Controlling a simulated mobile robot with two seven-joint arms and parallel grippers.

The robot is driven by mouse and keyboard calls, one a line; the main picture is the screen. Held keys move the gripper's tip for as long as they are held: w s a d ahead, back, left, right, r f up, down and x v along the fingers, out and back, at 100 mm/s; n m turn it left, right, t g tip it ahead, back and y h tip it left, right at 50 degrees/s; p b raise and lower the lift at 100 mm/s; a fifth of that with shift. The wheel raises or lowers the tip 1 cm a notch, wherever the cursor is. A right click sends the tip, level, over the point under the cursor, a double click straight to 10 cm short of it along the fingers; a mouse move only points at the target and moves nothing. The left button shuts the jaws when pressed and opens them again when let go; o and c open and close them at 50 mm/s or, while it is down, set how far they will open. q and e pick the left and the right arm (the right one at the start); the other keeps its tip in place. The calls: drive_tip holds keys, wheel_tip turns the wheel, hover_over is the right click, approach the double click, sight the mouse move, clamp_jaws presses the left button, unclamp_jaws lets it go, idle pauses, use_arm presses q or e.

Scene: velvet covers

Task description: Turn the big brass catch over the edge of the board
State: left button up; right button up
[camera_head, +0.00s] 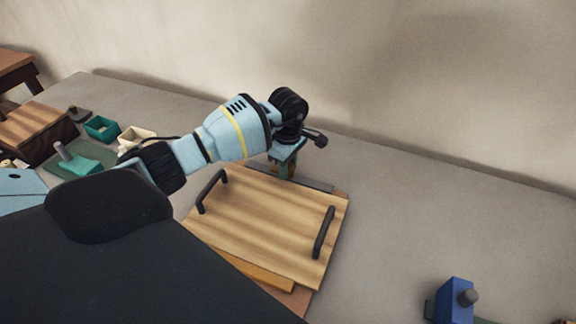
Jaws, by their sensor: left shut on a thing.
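The wooden board (262,222) lies flat on the table, with two dark handles on its top. My left gripper (283,173) points down at the board's far edge and is shut on a small brownish thing there, which looks like the big brass catch. The fingers hide most of it, so I cannot tell how far it is turned over the edge. My right gripper is not in view.
The board's dark handles stand up at its left (211,190) and right (324,232). A blue block with a grey knob (453,302) is at the lower right. Small containers, one teal (101,128), and a wooden box (35,130) are at the left.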

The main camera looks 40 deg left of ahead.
use_arm(q)
drive_tip(key=shift+n, duration=0.3)
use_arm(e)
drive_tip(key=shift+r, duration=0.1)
use_arm(q)
drive_tip(key=n+p, duration=0.1)
drive_tip(key=n, duration=0.2)
drive_tip(key=shift+r+n, duration=0.1)
drive_tip(key=shift+n, duration=0.3)
drive_tip(key=n+p, duration=0.1)
drive_tip(key=n, duration=0.3)
drive_tip(key=shift+n, duration=0.3)
drive_tip(key=n+p, duration=0.1)
drive_tip(key=n, duration=0.4)
drive_tip(key=shift+n+p, duration=0.65)
drive_tip(key=shift+n, duration=1.15)
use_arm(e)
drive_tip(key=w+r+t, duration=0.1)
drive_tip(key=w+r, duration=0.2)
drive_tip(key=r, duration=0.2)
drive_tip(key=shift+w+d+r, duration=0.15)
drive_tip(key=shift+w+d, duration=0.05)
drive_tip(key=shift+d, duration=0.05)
use_arm(q)
drive_tip(key=o, duration=1)
drive_tip(key=shift+c, duration=0.2)
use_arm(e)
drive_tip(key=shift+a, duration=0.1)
